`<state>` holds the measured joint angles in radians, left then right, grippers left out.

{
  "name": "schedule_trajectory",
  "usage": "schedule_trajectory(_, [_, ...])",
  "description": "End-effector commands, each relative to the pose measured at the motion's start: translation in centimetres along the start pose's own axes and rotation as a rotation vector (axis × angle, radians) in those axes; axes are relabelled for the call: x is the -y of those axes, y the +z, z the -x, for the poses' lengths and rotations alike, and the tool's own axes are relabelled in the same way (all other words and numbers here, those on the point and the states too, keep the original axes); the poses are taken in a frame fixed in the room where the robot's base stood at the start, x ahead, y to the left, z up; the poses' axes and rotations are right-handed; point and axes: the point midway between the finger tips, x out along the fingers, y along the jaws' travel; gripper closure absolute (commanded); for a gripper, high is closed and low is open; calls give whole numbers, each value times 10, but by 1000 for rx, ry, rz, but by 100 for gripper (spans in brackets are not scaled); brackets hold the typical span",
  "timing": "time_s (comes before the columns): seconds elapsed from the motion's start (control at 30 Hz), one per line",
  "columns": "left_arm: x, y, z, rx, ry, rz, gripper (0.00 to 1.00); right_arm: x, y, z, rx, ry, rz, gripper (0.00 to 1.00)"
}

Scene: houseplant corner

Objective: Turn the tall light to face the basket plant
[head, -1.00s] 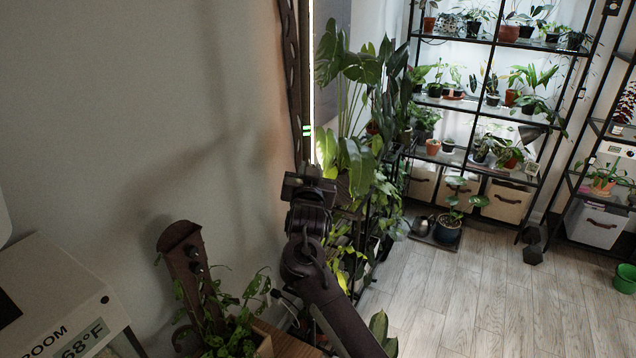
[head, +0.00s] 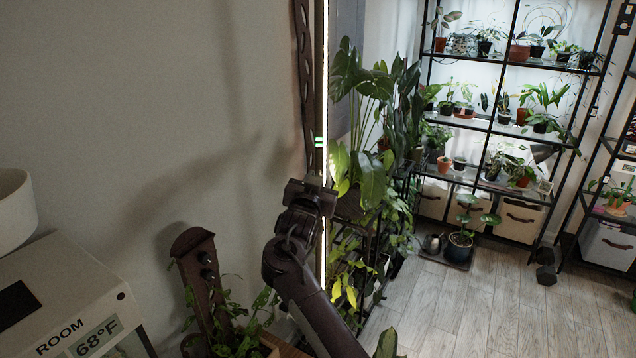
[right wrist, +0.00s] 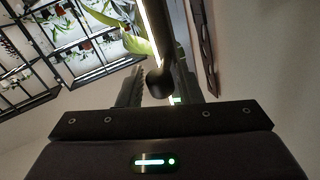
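The tall light (head: 325,95) is a thin upright pole with a bright strip along its right edge, beside the wall. My right gripper (head: 318,186) is at the pole in the head view and hides part of it. In the right wrist view the lit pole (right wrist: 151,28) ends in a dark rounded end (right wrist: 159,84) between my spread fingers. Gaps show beside it, so the right gripper looks open around it. A big-leaved plant (head: 366,85) stands just right of the light. I cannot tell surely whether it is the basket plant. My left gripper is out of view.
A dark wavy piece (head: 303,60) stands close left of the light. Lower left are a white box with a temperature display (head: 85,340), a brown upright piece with knobs (head: 203,275) and a leafy plant (head: 235,325). Black plant shelves (head: 490,125) stand behind.

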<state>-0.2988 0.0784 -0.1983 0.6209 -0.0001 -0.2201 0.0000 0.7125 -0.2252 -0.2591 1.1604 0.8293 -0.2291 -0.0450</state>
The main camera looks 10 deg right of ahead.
Motion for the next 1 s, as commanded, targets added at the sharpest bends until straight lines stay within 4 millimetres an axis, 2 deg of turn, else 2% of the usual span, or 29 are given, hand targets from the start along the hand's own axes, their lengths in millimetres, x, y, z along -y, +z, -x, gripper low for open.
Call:
schedule_trajectory(0.07, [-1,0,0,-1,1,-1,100,0,0,0,0,0,0,57])
schedule_trajectory(0.33, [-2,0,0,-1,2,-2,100,0,0,0,1,0,1,57])
schedule_trajectory(0.47, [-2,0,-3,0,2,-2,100,2,-8,0,-1,-1,-2,57])
schedule_trajectory(0.67, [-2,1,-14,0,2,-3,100,10,-44,0,-4,-3,-4,57])
schedule_trajectory(1.0, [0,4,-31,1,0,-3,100,26,-128,0,-3,-2,-3,57])
